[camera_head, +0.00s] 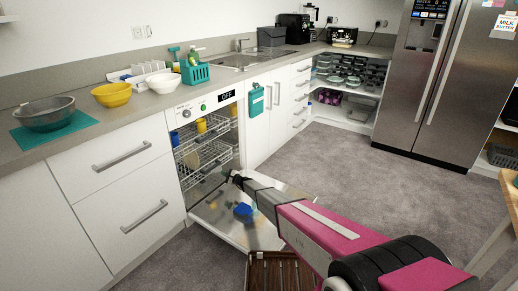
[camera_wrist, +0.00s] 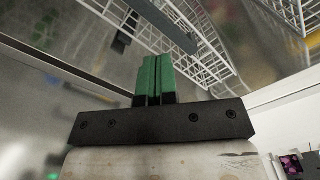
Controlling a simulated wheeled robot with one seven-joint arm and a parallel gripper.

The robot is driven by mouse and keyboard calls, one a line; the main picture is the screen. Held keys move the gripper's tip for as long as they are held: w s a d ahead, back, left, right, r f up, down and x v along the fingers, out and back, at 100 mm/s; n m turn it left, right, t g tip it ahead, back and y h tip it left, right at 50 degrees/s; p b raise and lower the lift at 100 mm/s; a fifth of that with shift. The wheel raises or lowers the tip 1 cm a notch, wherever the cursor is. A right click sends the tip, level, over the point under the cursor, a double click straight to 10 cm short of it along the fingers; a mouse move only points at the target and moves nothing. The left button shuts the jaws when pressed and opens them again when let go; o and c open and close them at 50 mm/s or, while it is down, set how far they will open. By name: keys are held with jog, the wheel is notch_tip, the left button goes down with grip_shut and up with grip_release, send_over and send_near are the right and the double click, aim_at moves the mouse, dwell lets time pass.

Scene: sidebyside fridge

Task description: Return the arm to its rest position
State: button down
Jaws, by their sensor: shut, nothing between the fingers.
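My gripper (camera_head: 229,176) is at the end of my pink and grey arm, which reaches out over the open dishwasher door (camera_head: 272,213). In the wrist view the green fingers of my gripper (camera_wrist: 155,76) are together with nothing between them. The dishwasher (camera_head: 212,98) is open, and its wire racks (camera_head: 206,156) show just left of my gripper. In the wrist view a white wire rack (camera_wrist: 200,22) lies close beyond the fingertips. I cannot tell whether the fingers touch anything.
The lowered door carries a blue item (camera_head: 243,209). A brown slatted rack (camera_head: 275,272) is on the floor in front. The counter holds a metal bowl (camera_head: 46,113), a yellow bowl (camera_head: 112,95) and a white bowl (camera_head: 163,83). The grey floor (camera_head: 350,165) toward the fridge (camera_head: 436,75) is clear.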

jog(key=s+d+r+n+g+h, duration=0.3)
jog(key=s+d+r, duration=0.5)
jog(key=s+d, duration=0.7)
jog(key=s+d+r+n+g+h, duration=0.3)
jog(key=s+d+r+n+h, duration=0.3)
jog(key=s+d, duration=0.8)
jog(key=s+d+r+n+g+h, duration=0.3)
jog(key=s+d+r, duration=0.9)
jog(key=s, duration=1)
jog(key=d+n+h, duration=0.2)
jog(key=d+h, duration=0.1)
jog(key=shift+s+d+g, duration=0.25)
jog(key=shift+d+g, duration=0.1)
jog(key=shift+g, duration=0.05)
